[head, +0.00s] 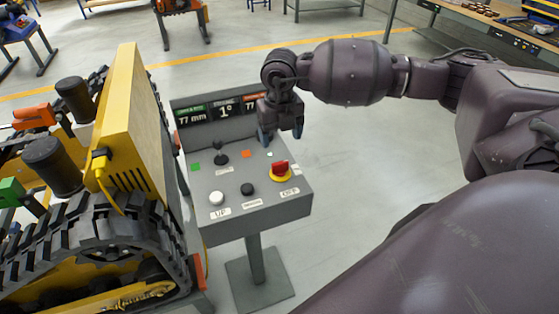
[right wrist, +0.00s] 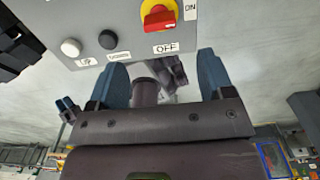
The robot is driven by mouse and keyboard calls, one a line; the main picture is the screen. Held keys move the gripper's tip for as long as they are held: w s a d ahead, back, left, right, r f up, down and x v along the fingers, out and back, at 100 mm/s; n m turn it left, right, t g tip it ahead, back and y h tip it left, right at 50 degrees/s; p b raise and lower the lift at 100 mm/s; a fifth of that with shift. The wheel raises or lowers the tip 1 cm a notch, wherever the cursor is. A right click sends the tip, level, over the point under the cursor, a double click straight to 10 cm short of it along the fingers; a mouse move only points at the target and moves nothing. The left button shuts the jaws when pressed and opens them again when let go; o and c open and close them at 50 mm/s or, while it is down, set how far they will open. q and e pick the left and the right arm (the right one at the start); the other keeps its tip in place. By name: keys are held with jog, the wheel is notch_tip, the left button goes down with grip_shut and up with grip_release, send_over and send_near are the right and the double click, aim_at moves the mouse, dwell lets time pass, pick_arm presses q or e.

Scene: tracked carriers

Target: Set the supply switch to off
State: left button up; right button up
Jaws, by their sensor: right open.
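The supply switch (head: 281,169) is a red knob on a yellow round base at the right side of a grey control panel (head: 230,205). In the right wrist view, the switch (right wrist: 158,17) is at the top, with an OFF label below it and an ON label at its right. I cannot tell for certain which label the knob points to. My right gripper (head: 281,135) is open and empty, apart from the knob and over the panel's far right part. Its blue fingers (right wrist: 162,80) show in the right wrist view.
A white button (head: 217,198), a black button (head: 247,189) and a black joystick (head: 221,157) share the panel. A display (head: 222,108) stands behind them. A yellow tracked carrier (head: 125,110) stands close at left. The floor right of the panel is clear.

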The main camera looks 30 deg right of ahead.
aim_at(280, 163)
notch_tip(280, 163, down, 9)
jog(key=shift+f, duration=0.1)
dwell(0.3)
jog(key=shift+c, duration=0.3)
jog(key=c, duration=0.9)
jog(key=shift+o, duration=0.2)
